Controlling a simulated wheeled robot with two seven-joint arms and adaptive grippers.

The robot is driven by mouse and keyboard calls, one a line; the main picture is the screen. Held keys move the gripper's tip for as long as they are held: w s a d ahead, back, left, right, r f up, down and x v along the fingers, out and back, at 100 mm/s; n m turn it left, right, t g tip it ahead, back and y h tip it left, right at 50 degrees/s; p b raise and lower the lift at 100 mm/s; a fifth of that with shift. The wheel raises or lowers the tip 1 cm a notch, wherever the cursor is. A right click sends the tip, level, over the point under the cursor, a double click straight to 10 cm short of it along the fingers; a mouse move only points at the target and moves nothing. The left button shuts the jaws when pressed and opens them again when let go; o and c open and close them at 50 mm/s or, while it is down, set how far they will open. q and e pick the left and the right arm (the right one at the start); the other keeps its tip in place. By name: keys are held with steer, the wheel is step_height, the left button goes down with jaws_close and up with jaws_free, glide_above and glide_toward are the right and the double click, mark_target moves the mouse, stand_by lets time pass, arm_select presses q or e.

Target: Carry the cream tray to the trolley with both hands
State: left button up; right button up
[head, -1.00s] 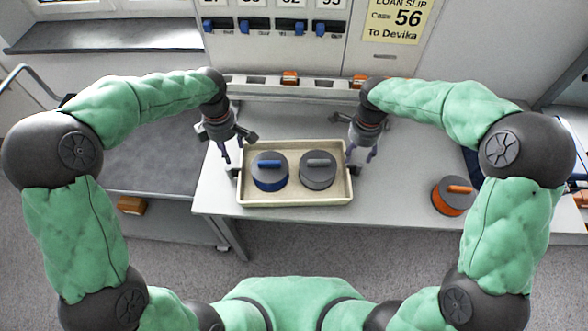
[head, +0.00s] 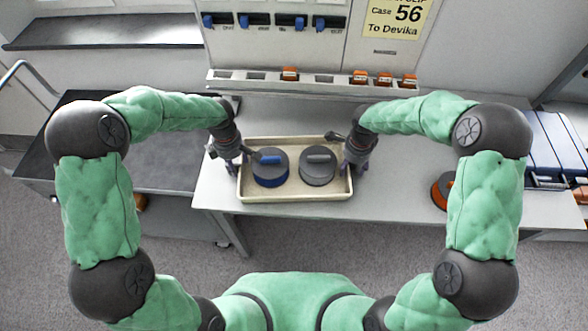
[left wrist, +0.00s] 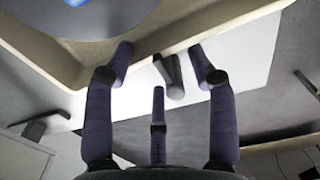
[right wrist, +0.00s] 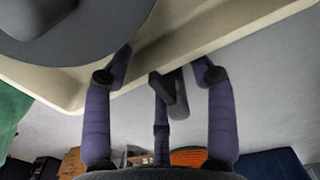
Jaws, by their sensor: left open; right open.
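The cream tray (head: 296,199) lies on the light grey table and holds a blue-topped round weight (head: 270,170) and a grey one (head: 318,168). My left gripper (head: 236,163) is open at the tray's left end. In the left wrist view its fingers (left wrist: 160,62) stand around a dark handle (left wrist: 174,78) on the tray's outer wall. My right gripper (head: 352,167) is open at the right end; its fingers (right wrist: 162,72) stand around the matching handle (right wrist: 179,98). Contact is not clear. The dark-topped trolley (head: 160,165) stands left of the table.
A rack (head: 330,85) with orange items runs along the table's back, below a panel with blue switches. An orange-topped round weight (head: 440,190), partly hidden by my right arm, sits to the right. The visible trolley top looks clear.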

arm_select(q)
steer(key=shift+f, duration=0.4)
arm_select(e)
steer(key=shift+f, duration=0.4)
arm_select(q)
steer(key=c, duration=0.9)
arm_select(e)
steer(key=c, duration=0.9)
arm_select(q)
jaws_close()
arm_select(e)
jaws_close()
arm_select(q)
steer(key=shift+a, duration=0.2)
arm_select(e)
steer(key=shift+d, duration=0.15)
